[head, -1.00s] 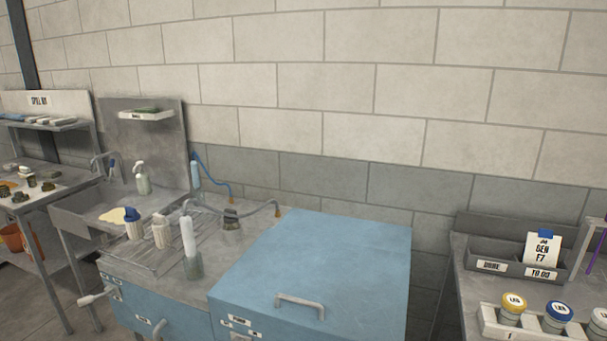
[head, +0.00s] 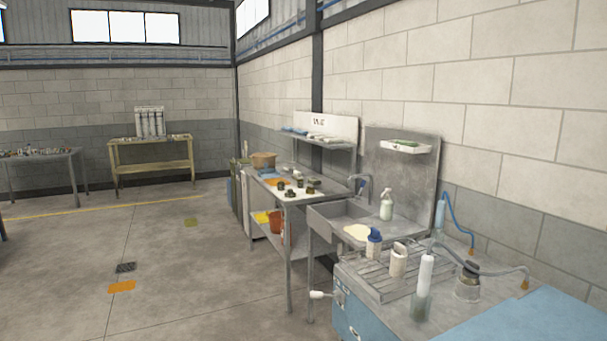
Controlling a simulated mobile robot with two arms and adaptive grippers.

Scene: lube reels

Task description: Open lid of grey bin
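Neither of my grippers is in the head view. No grey bin can be made out for certain. A cluster of upright containers (head: 237,190), bluish, greenish and pale grey, stands at the far end of the bench row against the right wall. It is small and partly hidden by the bench in front, so I cannot tell whether one is the grey bin or how any lid stands.
A bench with dark parts (head: 292,190) and a sink unit (head: 345,218) line the right wall. A blue cabinet (head: 570,320) is nearest, at lower right. A yellowish table (head: 150,150) stands at the back. The concrete floor (head: 190,260) at left is largely open.

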